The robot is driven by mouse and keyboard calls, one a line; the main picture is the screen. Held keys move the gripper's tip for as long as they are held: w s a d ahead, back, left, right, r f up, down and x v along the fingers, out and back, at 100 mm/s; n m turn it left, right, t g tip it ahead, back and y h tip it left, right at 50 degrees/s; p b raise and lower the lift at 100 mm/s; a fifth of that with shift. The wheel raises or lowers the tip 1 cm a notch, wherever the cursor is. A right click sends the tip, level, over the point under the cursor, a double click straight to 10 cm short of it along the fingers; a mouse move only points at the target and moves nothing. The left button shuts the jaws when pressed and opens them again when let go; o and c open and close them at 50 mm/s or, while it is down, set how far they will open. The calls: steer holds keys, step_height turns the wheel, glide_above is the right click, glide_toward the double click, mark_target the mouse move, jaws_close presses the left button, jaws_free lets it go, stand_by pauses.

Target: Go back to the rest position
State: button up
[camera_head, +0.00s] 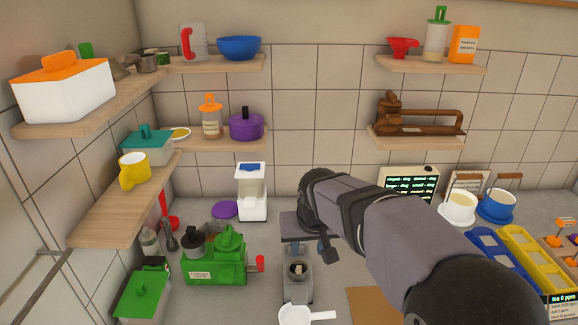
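My arm comes in from the lower right and reaches to the middle of the picture. My gripper (325,248) is at its far end, pointing down beside a grey appliance (298,285) on the counter. Only a dark part of it shows below the wrist; the rest is hidden behind my arm. I cannot tell whether its fingers are open or shut, or whether it touches the appliance. No held thing shows.
A green machine (215,268) with a red handle and a white dispenser (252,195) stand left of my gripper. A white scoop (303,315) is in front. Two pots, a display (408,183) and trays (530,255) stand right. Shelves (125,205) project at the left.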

steer(key=s+d+f+n+g, duration=0.2)
steer(key=s+f+g, duration=0.1)
steer(key=s+f, duration=0.7)
steer(key=s+d+f+m+g, duration=0.1)
steer(key=s+d+f+m, duration=0.1)
steer(key=s+d, duration=0.5)
steer(key=shift+s+f+m+g, duration=0.3)
steer(key=shift+s+f+m, duration=0.1)
steer(key=shift+s, duration=2.7)
